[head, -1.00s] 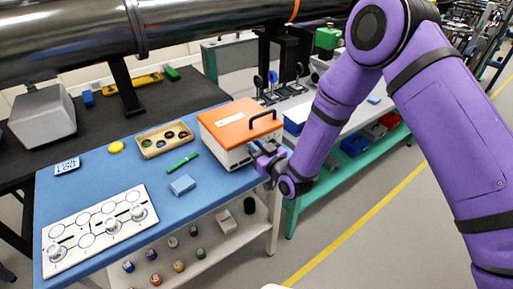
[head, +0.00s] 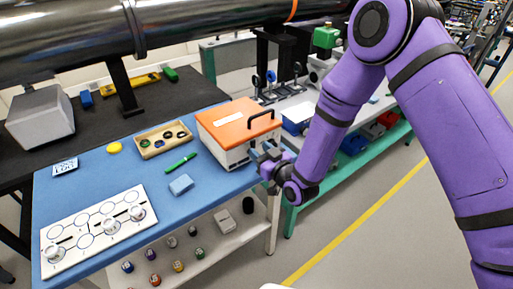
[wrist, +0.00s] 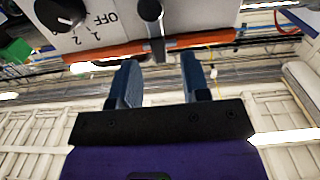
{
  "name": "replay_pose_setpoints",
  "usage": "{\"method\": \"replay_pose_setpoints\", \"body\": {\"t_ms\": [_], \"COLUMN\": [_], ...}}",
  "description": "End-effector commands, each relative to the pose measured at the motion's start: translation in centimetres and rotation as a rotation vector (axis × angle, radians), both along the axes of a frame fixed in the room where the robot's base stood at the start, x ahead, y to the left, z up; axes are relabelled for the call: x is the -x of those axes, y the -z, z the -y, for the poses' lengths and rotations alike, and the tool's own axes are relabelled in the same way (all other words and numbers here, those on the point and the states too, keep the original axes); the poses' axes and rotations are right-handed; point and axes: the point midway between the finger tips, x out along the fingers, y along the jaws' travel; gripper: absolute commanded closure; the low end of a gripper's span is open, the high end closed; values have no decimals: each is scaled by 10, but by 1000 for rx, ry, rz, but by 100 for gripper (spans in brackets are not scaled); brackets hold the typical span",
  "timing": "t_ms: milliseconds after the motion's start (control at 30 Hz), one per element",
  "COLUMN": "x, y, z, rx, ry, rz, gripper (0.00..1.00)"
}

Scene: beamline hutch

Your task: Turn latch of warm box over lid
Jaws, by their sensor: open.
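The warm box (head: 229,155) is a white box with an orange lid (head: 232,128) and a black handle (head: 262,118) on top. It stands at the right end of the blue bench. The lid looks closed. In the wrist view the box's front panel (wrist: 105,32) fills the top, and the lid's edge (wrist: 100,52) runs below it. The latch (wrist: 153,28), a narrow grey and dark bar, crosses from the panel over the lid's edge. My gripper (wrist: 160,62) is open, its two fingers on either side of the latch's line and apart from it. In the head view my gripper (head: 268,155) is at the box's right side.
A dial marked OFF (wrist: 60,12) is on the box's panel beside the latch. On the bench are a wooden tray (head: 150,153), a green pen (head: 180,162), a light blue block (head: 181,184) and a white panel (head: 72,255). The floor at right is clear.

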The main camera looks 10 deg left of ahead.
Motion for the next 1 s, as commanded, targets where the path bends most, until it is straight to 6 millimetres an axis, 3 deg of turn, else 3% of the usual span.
{"method": "replay_pose_setpoints", "body": {"t_ms": [200,400,1000], "x": [28,46,53], "y": [1,1,1], "z": [33,54,62], "rx": [2,2,1], "ry": [1,0,0], "rz": [-3,-2,-1], "gripper": [57,57,57]}}
